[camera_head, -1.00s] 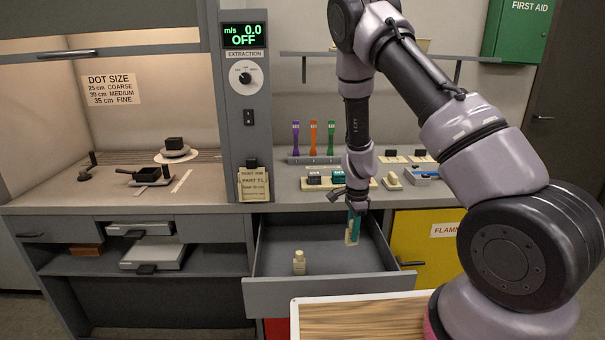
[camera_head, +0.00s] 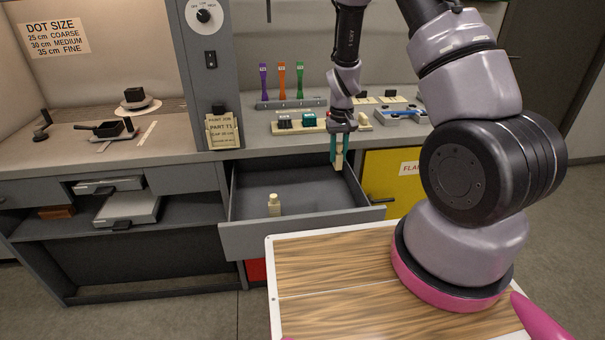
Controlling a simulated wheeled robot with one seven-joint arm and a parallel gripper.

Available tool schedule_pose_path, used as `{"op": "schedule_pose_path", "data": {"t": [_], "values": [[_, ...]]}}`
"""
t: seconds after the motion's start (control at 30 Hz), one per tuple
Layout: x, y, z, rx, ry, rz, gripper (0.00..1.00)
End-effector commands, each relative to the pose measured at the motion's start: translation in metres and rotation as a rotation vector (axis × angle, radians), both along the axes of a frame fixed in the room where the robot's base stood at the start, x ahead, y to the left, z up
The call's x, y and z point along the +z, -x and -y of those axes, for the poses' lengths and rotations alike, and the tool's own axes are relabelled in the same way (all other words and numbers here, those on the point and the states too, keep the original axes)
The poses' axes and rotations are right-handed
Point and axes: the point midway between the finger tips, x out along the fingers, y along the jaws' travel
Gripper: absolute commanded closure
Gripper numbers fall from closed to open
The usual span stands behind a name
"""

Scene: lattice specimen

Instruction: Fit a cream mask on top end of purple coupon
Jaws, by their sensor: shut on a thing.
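The purple coupon (camera_head: 263,80) stands upright in a grey rack (camera_head: 290,103) on the counter, left of an orange coupon (camera_head: 282,80) and a green one (camera_head: 299,80). Its top end looks bare. My gripper (camera_head: 340,158) points down over the back right of the open drawer (camera_head: 245,190), right of and lower than the coupons. Its teal fingers are shut on a small cream piece (camera_head: 338,161), which looks like the cream mask. The fingers hide part of it.
A cream bottle (camera_head: 274,205) stands in the drawer, left of my gripper. A cream tray (camera_head: 290,129) with dark and teal pieces lies in front of the rack. A blue-grey tray (camera_head: 400,116) is to the right. The counter's front edge is close behind my gripper.

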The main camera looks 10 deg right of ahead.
Motion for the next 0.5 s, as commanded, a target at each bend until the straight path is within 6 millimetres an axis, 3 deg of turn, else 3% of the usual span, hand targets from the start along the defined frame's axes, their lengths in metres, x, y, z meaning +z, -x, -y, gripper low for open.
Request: {"op": "schedule_pose_path", "data": {"t": [0.03,0.2,0.5], "values": [[-0.017,0.004,-0.013,0.004,0.001,-0.006,1.00],[-0.054,0.012,-0.042,-0.002,0.001,-0.004,1.00],[-0.107,0.015,-0.052,-0.010,0.001,-0.004,1.00]]}}
